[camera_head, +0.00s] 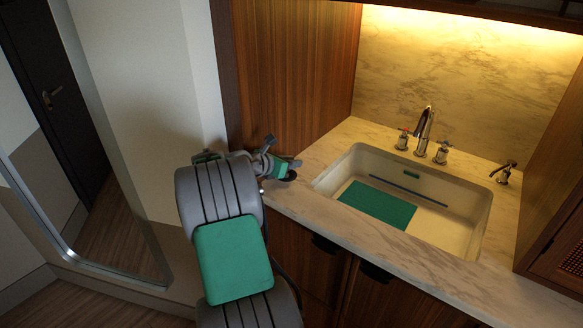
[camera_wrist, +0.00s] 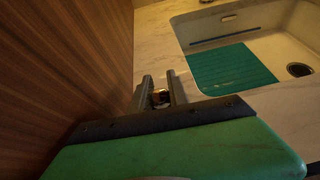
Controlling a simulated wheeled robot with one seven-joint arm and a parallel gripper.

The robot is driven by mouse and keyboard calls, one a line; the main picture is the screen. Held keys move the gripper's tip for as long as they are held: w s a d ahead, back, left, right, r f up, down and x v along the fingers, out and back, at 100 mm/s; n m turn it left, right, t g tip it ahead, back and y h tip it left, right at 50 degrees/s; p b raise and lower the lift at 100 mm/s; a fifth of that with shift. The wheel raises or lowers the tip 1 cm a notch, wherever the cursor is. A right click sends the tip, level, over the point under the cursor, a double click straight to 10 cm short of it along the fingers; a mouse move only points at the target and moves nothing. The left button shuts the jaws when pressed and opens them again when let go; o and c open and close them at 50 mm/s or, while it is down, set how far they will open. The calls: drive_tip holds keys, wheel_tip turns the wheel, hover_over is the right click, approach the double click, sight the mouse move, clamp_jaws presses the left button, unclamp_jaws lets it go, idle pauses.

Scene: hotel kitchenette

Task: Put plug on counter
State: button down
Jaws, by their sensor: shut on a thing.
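My gripper (camera_head: 291,169) is over the left end of the marble counter (camera_head: 330,218), close to the wooden side panel. In the wrist view my gripper (camera_wrist: 162,83) has its two fingers closed around the plug (camera_wrist: 161,97), a small piece with a dark and brassy shine. The fingers hide much of the plug. In the head view only a small dark shape shows at the fingertips, and I cannot tell whether it touches the counter.
The white sink (camera_head: 455,232) is to the right, with a green mat (camera_head: 378,205) inside. The faucet (camera_head: 424,130) and two handles stand behind it. A wooden panel (camera_head: 290,80) rises close at left. The counter strip in front of the sink is clear.

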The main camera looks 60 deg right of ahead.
drive_tip(key=shift+a+f, duration=0.1)
drive_tip(key=shift+f, duration=0.95)
drive_tip(key=shift+f, duration=0.15)
drive_tip(key=c, duration=1.3)
unclamp_jaws()
drive_tip(key=shift+o, duration=0.2)
drive_tip(key=v, duration=1.2)
